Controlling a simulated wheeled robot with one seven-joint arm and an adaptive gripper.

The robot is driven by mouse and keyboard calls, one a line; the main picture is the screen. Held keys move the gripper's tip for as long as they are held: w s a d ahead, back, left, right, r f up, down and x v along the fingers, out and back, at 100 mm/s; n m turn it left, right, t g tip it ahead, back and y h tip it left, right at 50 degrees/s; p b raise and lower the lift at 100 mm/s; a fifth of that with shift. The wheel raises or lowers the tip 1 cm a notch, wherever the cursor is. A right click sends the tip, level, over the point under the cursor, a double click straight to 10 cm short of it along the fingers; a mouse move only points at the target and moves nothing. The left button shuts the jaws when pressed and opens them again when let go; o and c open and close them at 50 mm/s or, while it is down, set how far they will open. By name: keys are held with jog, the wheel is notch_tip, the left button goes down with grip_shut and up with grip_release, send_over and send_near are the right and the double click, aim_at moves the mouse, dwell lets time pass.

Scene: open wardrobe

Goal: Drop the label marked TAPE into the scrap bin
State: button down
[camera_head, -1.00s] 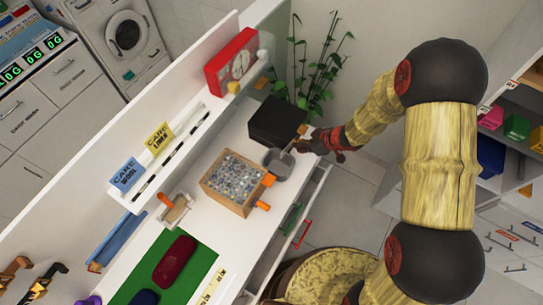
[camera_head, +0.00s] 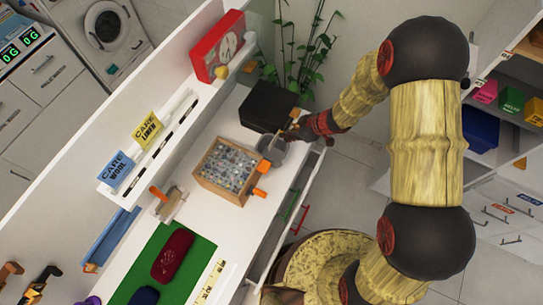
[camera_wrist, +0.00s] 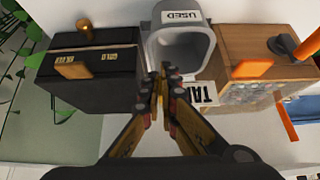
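A white label (camera_wrist: 204,93) with the letters TA showing sits at my fingertips in the wrist view; the rest of its word is hidden. My gripper (camera_wrist: 162,88) has its fingers close together and appears shut on this label. A grey open bin marked USED (camera_wrist: 181,45) is just beyond the fingertips. The bin (camera_head: 271,148) also shows in the head view on the white counter, with my gripper (camera_head: 294,134) at its upper right. The label cannot be made out in the head view.
A black box (camera_wrist: 95,85) stands left of the bin in the wrist view. A wooden box with an orange tab (camera_wrist: 232,50) stands close on its right. In the head view, a green mat (camera_head: 190,262) with a red case lies farther along the counter. Drawers run below.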

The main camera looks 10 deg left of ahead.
jog(key=shift+f+b, duration=0.55)
jog(key=shift+f, duration=0.15)
jog(key=c, duration=2.3)
grip_release()
jog(key=shift+c, duration=0.2)
jog(key=o, duration=0.4)
jog(key=v, duration=1.2)
jog(key=shift+w, duration=0.1)
